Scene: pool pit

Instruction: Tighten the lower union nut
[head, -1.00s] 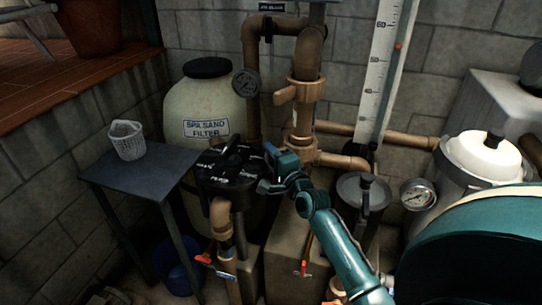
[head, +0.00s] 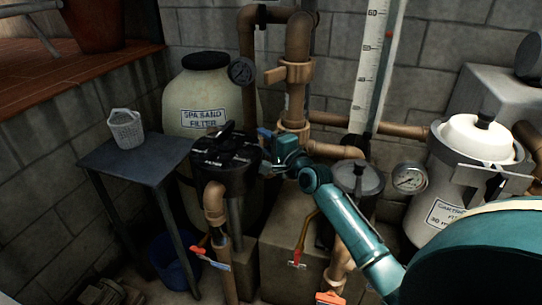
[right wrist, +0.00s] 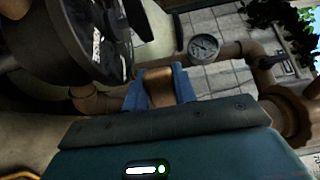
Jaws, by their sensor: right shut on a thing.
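My right gripper (head: 267,152) reaches in between the black valve head (head: 226,160) and the brown vertical pipe (head: 299,38). In the right wrist view its blue fingers (right wrist: 160,88) are shut around a brown fitting (right wrist: 159,88), with one finger on each side. I cannot tell for sure whether this fitting is the lower union nut. In the head view the gripper hides most of it. A brown collar (head: 293,126) on the pipe stands just above the gripper. My left gripper is not in view.
A gauge (right wrist: 203,47) and a large brown ring (right wrist: 287,108) are near the gripper in the wrist view. The sand filter (head: 196,92) stands behind; a small table (head: 150,165) is left.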

